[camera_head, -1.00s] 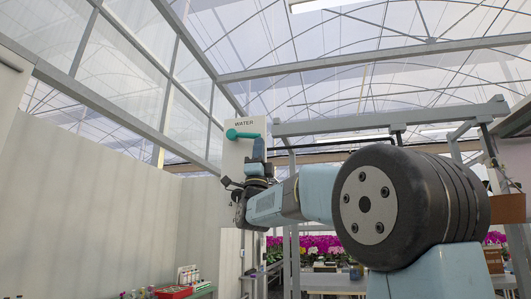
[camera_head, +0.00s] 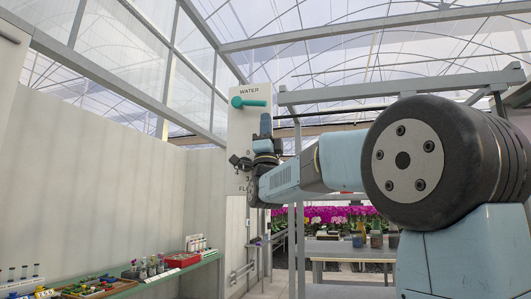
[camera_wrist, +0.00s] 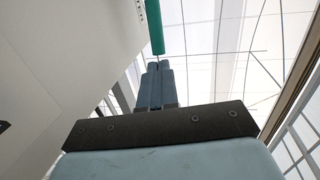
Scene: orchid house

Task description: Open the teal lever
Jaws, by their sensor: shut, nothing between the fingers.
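The teal lever (camera_head: 252,102) is on a tall pale panel marked WATER. Its round hub is at the left and its handle points right, roughly level. My gripper (camera_head: 265,117) points up just below the handle's right end. In the wrist view, the lever (camera_wrist: 155,27) shows as a teal bar coming down from the top edge, ending just above my gripper (camera_wrist: 158,65). The two fingers are together with nothing between them. A small gap shows between the fingertips and the lever in both views.
The panel (camera_head: 239,135) has more lettering lower down, partly hidden by my arm. A green-edged bench with bottles and a red tray (camera_head: 183,260) stands at lower left. Grey metal framing (camera_head: 298,200) stands right of the panel, with a table (camera_head: 345,249) and flowers behind.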

